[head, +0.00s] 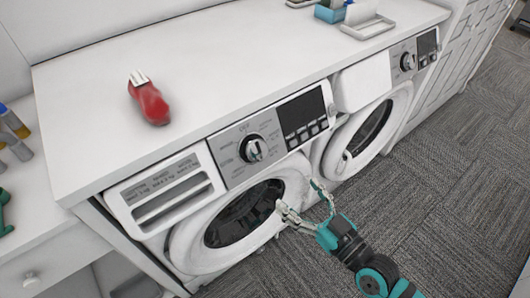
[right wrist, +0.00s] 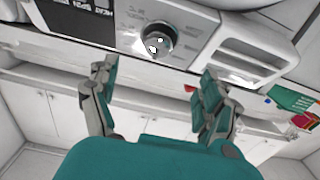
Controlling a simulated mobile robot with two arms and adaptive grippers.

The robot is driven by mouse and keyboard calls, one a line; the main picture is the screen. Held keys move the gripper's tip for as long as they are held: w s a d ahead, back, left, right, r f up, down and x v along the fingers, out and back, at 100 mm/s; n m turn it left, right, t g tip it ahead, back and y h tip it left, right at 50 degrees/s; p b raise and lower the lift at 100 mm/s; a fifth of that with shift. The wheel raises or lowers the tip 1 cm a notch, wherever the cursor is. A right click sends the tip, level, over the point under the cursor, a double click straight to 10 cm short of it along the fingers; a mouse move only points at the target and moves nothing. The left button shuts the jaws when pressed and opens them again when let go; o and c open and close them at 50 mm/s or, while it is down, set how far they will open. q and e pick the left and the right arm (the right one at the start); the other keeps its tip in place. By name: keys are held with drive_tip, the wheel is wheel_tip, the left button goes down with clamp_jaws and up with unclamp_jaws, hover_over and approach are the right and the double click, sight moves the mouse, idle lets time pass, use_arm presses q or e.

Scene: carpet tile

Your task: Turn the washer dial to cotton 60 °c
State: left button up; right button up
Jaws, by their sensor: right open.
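The washer (head: 185,245) on the left has a grey control panel with a round dial (head: 254,149), dark with a silver grip. Small labels ring the dial, too small to read. The dial also shows in the right wrist view (right wrist: 160,40), near the top, beyond my fingertips. My right gripper (head: 306,200) is open and empty, in front of the washer's round door, below and right of the dial and apart from it. Its two spread fingers show in the right wrist view (right wrist: 155,72). My left gripper is not in view.
A second machine (head: 385,100) with its own dial (head: 407,61) stands to the right. A detergent drawer (head: 166,193) is left of the panel. A red object (head: 150,103) lies on the white countertop (head: 215,75). Grey carpet (head: 440,170) in front is clear.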

sight(258, 157)
drive_tip(key=p+x, duration=0.1)
drive_tip(key=x, duration=1.2)
drive_tip(key=shift+w+p, duration=0.35)
drive_tip(key=shift+p, duration=0.05)
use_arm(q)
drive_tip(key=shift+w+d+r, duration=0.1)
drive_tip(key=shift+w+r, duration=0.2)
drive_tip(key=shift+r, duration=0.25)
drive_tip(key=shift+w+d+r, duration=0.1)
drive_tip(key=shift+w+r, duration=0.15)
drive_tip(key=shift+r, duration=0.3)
use_arm(e)
drive_tip(key=shift+w+a, duration=0.4)
